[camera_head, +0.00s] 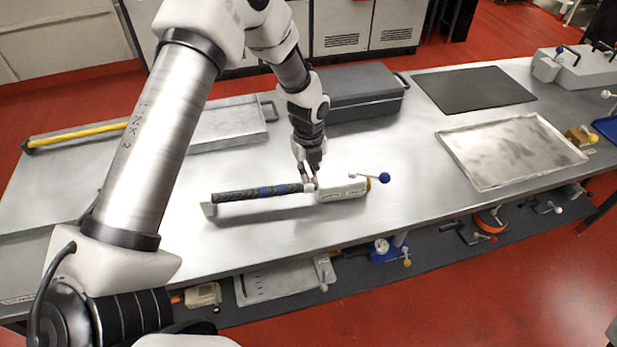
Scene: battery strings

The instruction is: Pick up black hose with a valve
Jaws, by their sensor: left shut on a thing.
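The black hose (237,195) with blue bands lies roughly level across the middle of the metal table. A white valve block (343,192) with a small blue-knobbed lever is at its right end, and a light end piece (209,209) is at its left end. My left gripper (309,184) points down and is shut on the hose near the valve block. The fingertips are small and partly hidden. I cannot tell whether the hose touches the table. My right gripper is not in view.
A dark grey case (362,92) stands behind the gripper. A black mat (473,88) and a metal tray (447,143) lie to the right. A yellow-handled bar (80,135) is at the left. Several valves and tools sit on the lower shelf. The table front is clear.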

